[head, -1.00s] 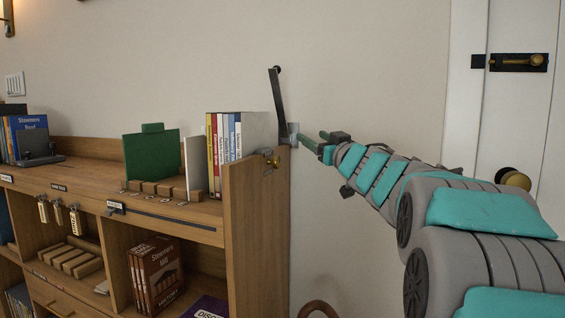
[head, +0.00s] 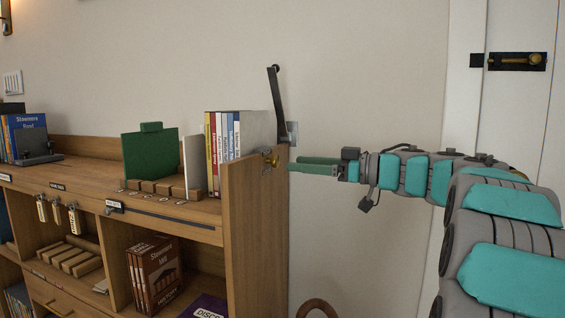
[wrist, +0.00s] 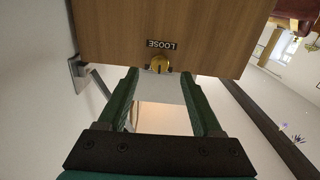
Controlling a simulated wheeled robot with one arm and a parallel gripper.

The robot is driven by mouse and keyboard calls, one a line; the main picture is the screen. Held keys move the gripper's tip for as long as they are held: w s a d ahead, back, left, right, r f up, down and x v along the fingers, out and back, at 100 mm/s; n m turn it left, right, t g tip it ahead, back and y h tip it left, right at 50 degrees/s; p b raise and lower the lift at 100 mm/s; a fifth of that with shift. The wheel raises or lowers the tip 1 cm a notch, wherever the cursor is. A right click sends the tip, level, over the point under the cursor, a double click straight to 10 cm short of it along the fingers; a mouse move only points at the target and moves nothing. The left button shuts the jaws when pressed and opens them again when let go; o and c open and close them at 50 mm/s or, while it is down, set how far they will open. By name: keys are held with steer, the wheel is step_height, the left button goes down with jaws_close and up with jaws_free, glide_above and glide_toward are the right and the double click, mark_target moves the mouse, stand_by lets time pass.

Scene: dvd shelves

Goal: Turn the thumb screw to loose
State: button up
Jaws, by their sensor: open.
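The brass thumb screw (head: 270,160) sits near the top of the shelf's wooden end panel (head: 252,215). In the wrist view the thumb screw (wrist: 160,64) shows beyond my fingertips, roughly midway between them, with a "LOOSE" label (wrist: 161,44) beside it that reads upside down. My gripper (head: 292,166) is level, its green fingers pointing left at the panel's edge. In the wrist view my gripper (wrist: 160,76) is open, with nothing between its fingers. I cannot tell whether the fingertips touch the panel.
A dark metal arm (head: 277,100) rises beside the panel's top, with a grey bracket (head: 292,132) on the wall. The wall behind my gripper is bare.

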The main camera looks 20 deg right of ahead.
mark_target(278, 161)
steer(key=shift+x, duration=2.6)
steer(key=shift+c, duration=0.4)
jaws_close()
